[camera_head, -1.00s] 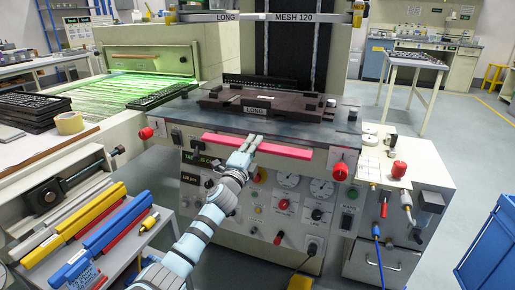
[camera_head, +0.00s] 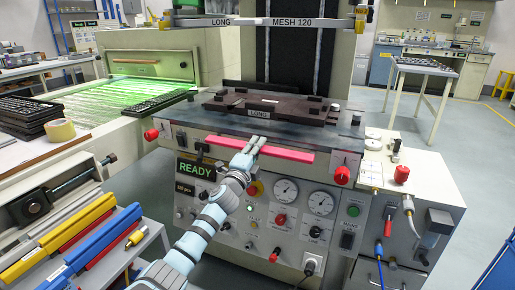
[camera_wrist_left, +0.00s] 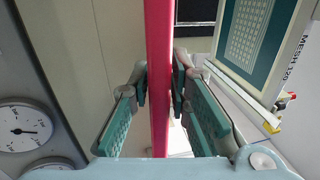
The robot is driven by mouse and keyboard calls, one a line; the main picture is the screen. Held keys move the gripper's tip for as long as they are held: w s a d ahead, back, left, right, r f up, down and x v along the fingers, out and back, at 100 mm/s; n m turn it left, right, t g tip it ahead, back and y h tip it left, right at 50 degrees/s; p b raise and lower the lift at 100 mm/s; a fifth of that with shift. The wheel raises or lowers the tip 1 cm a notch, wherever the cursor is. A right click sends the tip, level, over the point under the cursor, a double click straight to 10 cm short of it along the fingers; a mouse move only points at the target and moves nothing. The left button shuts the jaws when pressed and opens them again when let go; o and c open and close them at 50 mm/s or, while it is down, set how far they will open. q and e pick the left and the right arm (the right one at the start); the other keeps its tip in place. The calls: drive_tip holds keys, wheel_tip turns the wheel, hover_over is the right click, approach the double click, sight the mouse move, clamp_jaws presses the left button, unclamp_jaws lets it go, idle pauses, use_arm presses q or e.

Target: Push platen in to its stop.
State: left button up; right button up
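The dark brown platen (camera_head: 231,105), labelled LONG, lies flat on the dark machine top. A pinkish-red bar (camera_head: 295,155) runs along the machine's front below it. My left gripper (camera_head: 258,141) is at the middle of this bar. In the left wrist view my left gripper (camera_wrist_left: 160,88) has one finger on each side of the red bar (camera_wrist_left: 159,40), and the fingertips sit close against it. The fingers look shut on the bar. Whether the platen is at its stop cannot be told. My right gripper is not in view.
Red knobs (camera_head: 342,175) flank the bar. A panel with gauges (camera_head: 321,203) and a READY display (camera_head: 195,169) lies below. A sign-bearing frame (camera_head: 260,22) spans above the platen. Blue and yellow squeegees (camera_head: 104,236) lie at the lower left. A blue crate (camera_head: 498,262) stands at right.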

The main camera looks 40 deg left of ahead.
use_arm(q)
drive_tip(key=shift+o, duration=1)
drive_tip(key=shift+w+f, duration=0.1)
drive_tip(key=v, duration=1.2)
